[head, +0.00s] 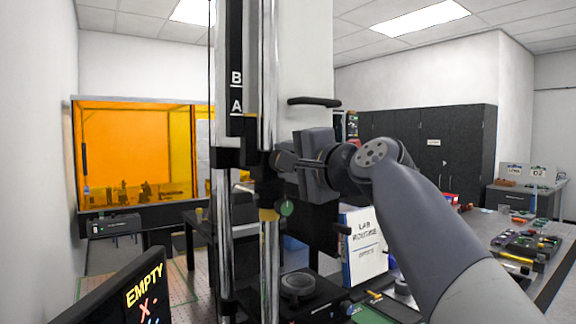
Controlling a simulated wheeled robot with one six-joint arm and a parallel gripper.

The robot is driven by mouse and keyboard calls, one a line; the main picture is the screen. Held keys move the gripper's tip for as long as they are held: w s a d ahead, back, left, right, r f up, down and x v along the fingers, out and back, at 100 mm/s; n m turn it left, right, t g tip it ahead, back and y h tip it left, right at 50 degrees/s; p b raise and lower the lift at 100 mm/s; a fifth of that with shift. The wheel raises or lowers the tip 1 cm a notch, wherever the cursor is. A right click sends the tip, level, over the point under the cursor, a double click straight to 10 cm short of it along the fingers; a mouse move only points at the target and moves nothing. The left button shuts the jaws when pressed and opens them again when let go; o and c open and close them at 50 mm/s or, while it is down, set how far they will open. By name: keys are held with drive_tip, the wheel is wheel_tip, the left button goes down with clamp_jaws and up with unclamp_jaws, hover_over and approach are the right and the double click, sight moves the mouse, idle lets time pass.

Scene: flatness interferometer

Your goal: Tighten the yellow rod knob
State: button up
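My gripper (284,161) reaches in from the right at mid-height, its fingers pointing left at the black clamp block (259,160) on the right chrome rod (269,90). The fingertips appear to be at or just beside the block. I cannot tell whether they touch or hold anything there. No yellow knob shows clearly; it may be hidden behind or between the fingers.
A dark stage with a round grey part (297,284) lies below. A monitor reading EMPTY (140,300) is at lower left. A white binder (363,245) stands right of the rods.

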idle(0.4)
drive_tip(key=o, duration=1)
drive_tip(key=b+v, duration=0.2)
drive_tip(key=v, duration=0.9)
drive_tip(key=shift+b, duration=0.4)
drive_tip(key=shift+w, duration=0.1)
drive_tip(key=p+x, duration=0.3)
drive_tip(key=x, duration=0.7)
drive_tip(key=shift+w+a, duration=0.25)
drive_tip(key=shift+a, duration=0.05)
